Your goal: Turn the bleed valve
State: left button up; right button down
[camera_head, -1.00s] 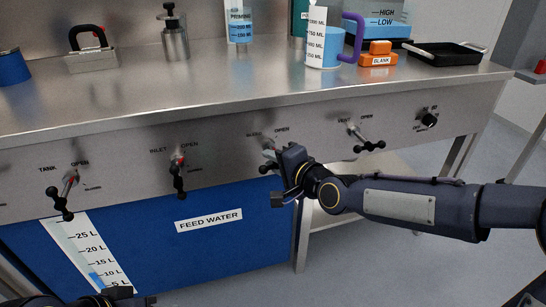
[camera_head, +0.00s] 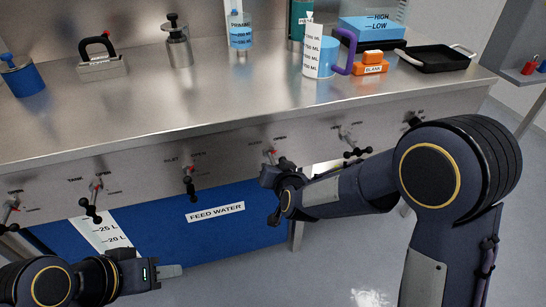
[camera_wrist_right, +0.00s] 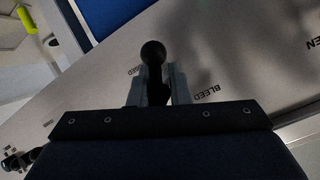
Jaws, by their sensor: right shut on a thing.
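The bleed valve is on the steel front panel, and its black ball-ended handle (camera_wrist_right: 153,55) shows in the right wrist view beside the word BLEED. My right gripper (camera_wrist_right: 158,88) has a finger on each side of the handle and is shut on it. In the head view my right gripper (camera_head: 272,192) is at the third valve from the tank valve, and its own body hides most of the handle. A red mark (camera_head: 271,153) shows above it. My left gripper (camera_head: 172,271) is low at the left, in front of the blue tank, touching nothing; its fingers are seen edge-on.
Similar valves labelled TANK (camera_head: 92,203) and INLET (camera_head: 189,183) are to the left, and the vent valve (camera_head: 352,147) is to the right. The steel bench (camera_head: 130,115) above holds a blue cup, bottles and a black tray (camera_head: 437,58). A blue feed water tank (camera_head: 200,240) is below.

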jog(key=shift+d+n+h+p, duration=0.3)
jog(key=shift+n+h+p, duration=0.5)
jog(key=shift+p, duration=0.2)
jog(key=shift+w+d+n+t+h+p, duration=0.15)
jog(key=shift+n+t+h+p, duration=0.35)
jog(key=shift+n+p, duration=0.25)
jog(key=shift+r, duration=0.1)
jog(key=c, duration=1.5)
grip_release()
jog(key=shift+d, duration=0.1)
jog(key=shift+o, duration=0.2)
jog(key=shift+s+r, duration=0.2)
jog(key=shift+s, duration=0.3)
jog(key=p+v, duration=0.1)
jog(key=v, duration=0.5)
jog(key=shift+s, duration=0.35)
